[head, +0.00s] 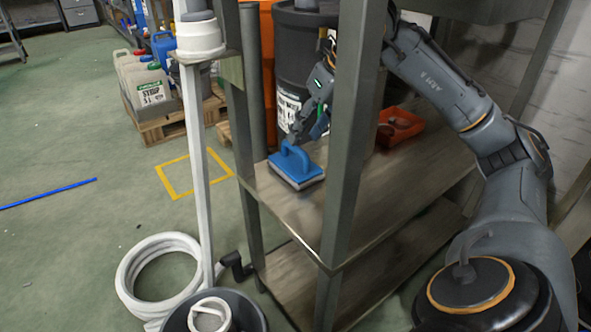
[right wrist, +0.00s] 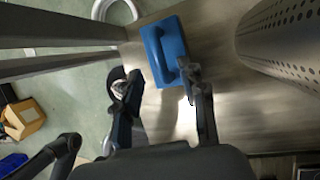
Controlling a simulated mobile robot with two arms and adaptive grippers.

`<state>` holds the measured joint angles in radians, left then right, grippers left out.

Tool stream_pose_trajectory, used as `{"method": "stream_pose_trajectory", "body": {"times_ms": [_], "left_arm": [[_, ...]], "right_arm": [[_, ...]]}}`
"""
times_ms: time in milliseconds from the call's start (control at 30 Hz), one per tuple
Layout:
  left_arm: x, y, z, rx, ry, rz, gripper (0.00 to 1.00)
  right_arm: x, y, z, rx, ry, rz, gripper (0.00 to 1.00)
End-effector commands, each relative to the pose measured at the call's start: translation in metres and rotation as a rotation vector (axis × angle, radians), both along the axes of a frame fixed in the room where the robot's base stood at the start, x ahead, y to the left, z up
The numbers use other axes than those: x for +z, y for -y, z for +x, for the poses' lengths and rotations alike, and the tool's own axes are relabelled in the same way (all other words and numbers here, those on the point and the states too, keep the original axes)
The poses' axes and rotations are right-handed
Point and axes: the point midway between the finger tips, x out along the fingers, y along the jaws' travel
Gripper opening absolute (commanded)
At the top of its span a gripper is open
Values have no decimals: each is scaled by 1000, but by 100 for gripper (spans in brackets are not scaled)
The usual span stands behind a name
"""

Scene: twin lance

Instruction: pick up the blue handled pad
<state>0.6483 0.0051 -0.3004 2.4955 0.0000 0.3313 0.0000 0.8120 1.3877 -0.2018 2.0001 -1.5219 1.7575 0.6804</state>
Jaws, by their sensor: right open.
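The blue handled pad (head: 296,167) lies flat on the upper shelf board near its left end. It has a raised blue handle on top and a pale underside. My right gripper (head: 312,125) hangs just above and behind the pad, partly hidden by the shelf's front post. In the right wrist view, the gripper (right wrist: 157,84) is open, with its fingers spread. The pad (right wrist: 172,40) lies beyond the fingertips there; the right finger appears close to the handle's near end, but I cannot tell if they touch. My left gripper is not in view.
The metal shelf (head: 400,185) has upright posts close around my right arm. A red-orange tray (head: 402,127) stands farther back on the same board. A dark bin (head: 290,75) stands behind the shelf. A coiled white hose (head: 130,285) lies on the floor at left.

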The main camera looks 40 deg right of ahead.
Motion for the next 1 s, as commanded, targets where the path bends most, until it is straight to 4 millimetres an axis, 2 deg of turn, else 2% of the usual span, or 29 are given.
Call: {"method": "stream_pose_trajectory", "body": {"times_ms": [167, 233, 567, 800, 1000], "left_arm": [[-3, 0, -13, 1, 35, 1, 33], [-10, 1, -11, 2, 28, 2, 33], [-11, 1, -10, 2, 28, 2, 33], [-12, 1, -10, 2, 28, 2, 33], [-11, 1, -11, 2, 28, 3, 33]], "right_arm": [[-27, -4, 15, 2, 0, 4, 41], [-35, -4, 18, 1, -1, 2, 41], [-40, -5, 22, 1, -1, 1, 41], [-40, -5, 22, 1, -1, 1, 0], [-40, -5, 22, 0, 0, 1, 0]]}}
